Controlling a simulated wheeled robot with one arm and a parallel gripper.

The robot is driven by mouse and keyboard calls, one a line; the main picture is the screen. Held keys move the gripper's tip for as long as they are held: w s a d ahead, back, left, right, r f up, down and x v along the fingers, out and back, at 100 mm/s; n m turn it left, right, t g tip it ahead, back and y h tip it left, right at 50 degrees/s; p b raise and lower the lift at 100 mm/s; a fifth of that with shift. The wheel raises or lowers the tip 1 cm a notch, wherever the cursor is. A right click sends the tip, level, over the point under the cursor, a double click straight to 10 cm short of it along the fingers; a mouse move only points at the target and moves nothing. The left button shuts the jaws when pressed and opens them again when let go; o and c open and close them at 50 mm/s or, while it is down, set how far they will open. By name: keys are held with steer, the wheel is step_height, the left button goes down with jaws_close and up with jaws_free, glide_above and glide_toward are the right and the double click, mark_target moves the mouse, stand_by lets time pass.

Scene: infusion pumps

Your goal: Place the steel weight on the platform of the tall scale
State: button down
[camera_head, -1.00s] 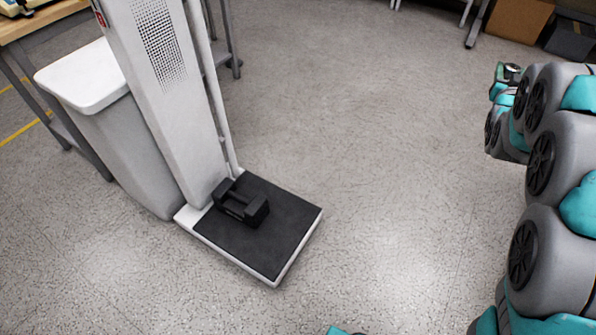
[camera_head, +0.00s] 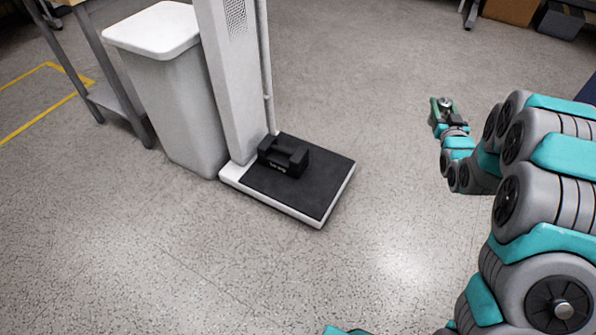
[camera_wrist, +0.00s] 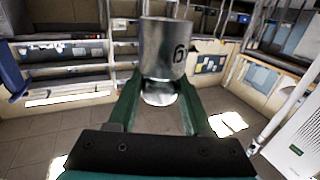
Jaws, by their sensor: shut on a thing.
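The steel weight is a shiny cylinder (camera_wrist: 163,48) with a dark number on its side, in the wrist view. My gripper (camera_wrist: 160,88) is shut on it between two green fingers. In the head view my gripper (camera_head: 443,106) is at the right, apart from the scale, over bare floor. The tall scale has a white column (camera_head: 229,85) and a low platform with a black mat (camera_head: 322,187) and white rim. A black block weight with a handle (camera_head: 284,157) rests on the platform near the column. The front and right parts of the mat are bare.
A grey bin with a white lid (camera_head: 157,31) stands left of the column. A metal-legged table (camera_head: 93,60) is behind it at the left. A cardboard box (camera_head: 512,10) stands at the back right. Floor between my arm and the scale is clear.

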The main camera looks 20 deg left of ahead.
steer(key=s+a+f+n+g+y+b, duration=0.25)
steer(key=s+a+f, duration=0.2)
steer(key=f, duration=0.55)
steer(key=s+a+f+n+g+y+b, duration=0.1)
steer(key=s+a+f+n+y, duration=0.25)
steer(key=f, duration=0.55)
steer(key=s+a+f+n+g+y+b, duration=0.1)
steer(key=s+a+f+g+y, duration=0.1)
steer(key=s+a+f, duration=0.4)
steer(key=s+a+f+n+g+y+b, duration=0.1)
steer(key=s+a+f+g+y+b, duration=0.15)
steer(key=s+a+f, duration=0.5)
steer(key=shift+h, duration=0.25)
steer(key=shift+w+a+f+b, duration=0.15)
steer(key=shift+w+a+f, duration=0.4)
steer(key=shift+w+a, duration=0.95)
steer(key=shift+w+a+f+b, duration=0.2)
steer(key=shift+w+a+f, duration=0.3)
steer(key=shift+w+a, duration=0.9)
steer(key=shift+w+a+f+b, duration=0.15)
steer(key=shift+w+a+f, duration=0.6)
steer(key=shift+a, duration=1.25)
steer(key=shift+w+r, duration=0.15)
steer(key=shift+w, duration=0.05)
steer(key=shift+c, duration=1.6)
jaws_free()
steer(key=p+v, duration=0.1)
steer(key=v, duration=1.1)
